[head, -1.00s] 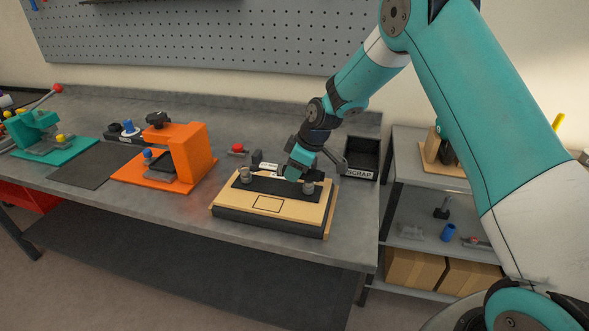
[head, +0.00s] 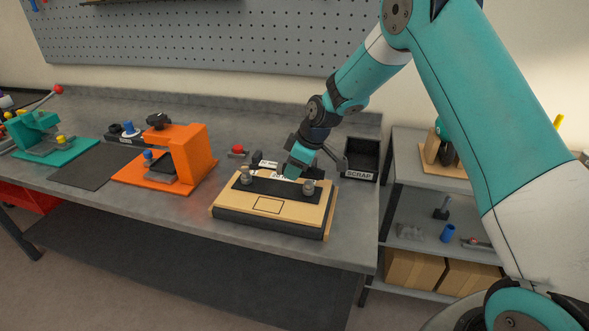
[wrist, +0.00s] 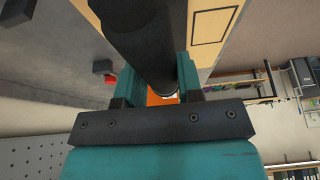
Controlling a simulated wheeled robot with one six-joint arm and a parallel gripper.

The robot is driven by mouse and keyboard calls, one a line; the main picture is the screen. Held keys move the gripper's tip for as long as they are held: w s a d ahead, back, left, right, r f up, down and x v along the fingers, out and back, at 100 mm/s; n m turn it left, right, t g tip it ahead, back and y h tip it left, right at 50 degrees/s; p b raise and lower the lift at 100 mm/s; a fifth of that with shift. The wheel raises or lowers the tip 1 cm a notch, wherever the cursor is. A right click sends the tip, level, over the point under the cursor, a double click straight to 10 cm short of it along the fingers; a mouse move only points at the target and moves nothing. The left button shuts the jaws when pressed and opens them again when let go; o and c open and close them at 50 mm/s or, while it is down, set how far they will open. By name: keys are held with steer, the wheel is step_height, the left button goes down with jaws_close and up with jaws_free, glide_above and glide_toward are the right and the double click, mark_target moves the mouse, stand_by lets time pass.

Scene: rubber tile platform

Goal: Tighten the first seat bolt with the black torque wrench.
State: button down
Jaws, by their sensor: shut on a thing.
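A tan seat block (head: 235,205) with a dark plate on top lies on the grey bench. Two grey bolt heads stand on it, one at the left (head: 246,175) and one at the right (head: 308,187); I cannot tell which is the first. My gripper (head: 294,170) points down over the block's back edge, between the bolts. In the wrist view my gripper (wrist: 158,75) is shut on a thick black cylinder (wrist: 143,35), which looks like the handle of the black torque wrench. The wrench's working end is not clearly visible, and I cannot tell whether it touches a bolt.
A black SCRAP bin (head: 361,160) stands right of my gripper. An orange clamp fixture (head: 195,150) stands to the left, with a small red item (head: 237,150) behind the block. A teal fixture (head: 35,130) is at far left. A shelf (head: 415,245) stands at right.

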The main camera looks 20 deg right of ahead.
steer(key=shift+r+p, duration=1.15)
steer(key=shift+r, duration=1.05)
steer(key=shift+a, duration=0.1)
